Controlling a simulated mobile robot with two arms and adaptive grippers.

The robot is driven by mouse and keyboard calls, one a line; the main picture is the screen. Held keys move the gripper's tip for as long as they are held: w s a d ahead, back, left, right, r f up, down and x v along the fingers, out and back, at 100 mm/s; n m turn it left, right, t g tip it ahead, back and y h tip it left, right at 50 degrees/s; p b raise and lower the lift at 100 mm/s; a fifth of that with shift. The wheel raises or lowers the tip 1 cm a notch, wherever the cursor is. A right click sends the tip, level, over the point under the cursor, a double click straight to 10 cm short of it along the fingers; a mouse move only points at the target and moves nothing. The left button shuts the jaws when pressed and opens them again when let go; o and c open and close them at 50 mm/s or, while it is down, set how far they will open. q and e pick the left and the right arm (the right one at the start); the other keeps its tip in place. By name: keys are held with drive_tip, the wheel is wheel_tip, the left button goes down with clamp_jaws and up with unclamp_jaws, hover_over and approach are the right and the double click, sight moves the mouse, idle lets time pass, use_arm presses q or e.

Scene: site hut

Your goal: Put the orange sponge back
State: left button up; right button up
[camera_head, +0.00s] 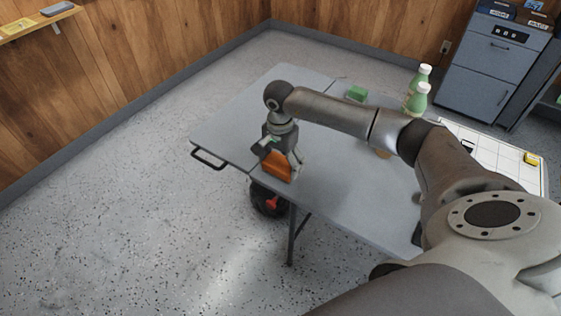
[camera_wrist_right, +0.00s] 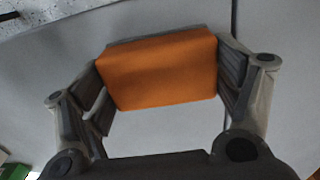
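The orange sponge (camera_head: 277,168) is between the fingers of my right gripper (camera_head: 281,158), near the left front edge of the grey folding table (camera_head: 340,190). In the right wrist view the orange sponge (camera_wrist_right: 158,70) spans the gap between the pads of my right gripper (camera_wrist_right: 160,88), and both sides appear to touch it. The tabletop shows below the sponge; I cannot tell whether the sponge touches it. My left gripper is not in view.
A green block (camera_head: 357,93) and two green bottles (camera_head: 416,99) stand at the table's back. A white gridded board (camera_head: 495,150) with a yellow block (camera_head: 531,158) is at right. A wall shelf (camera_head: 40,22) is upper left; a grey cabinet (camera_head: 490,65) stands behind.

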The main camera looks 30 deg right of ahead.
sight(280, 161)
drive_tip(key=o, duration=0.3)
drive_tip(key=shift+o, duration=0.2)
wheel_tip(280, 161, up, 12)
drive_tip(key=shift+r+b, duration=0.2)
drive_tip(key=shift+b, duration=0.25)
drive_tip(key=shift+w, duration=0.1)
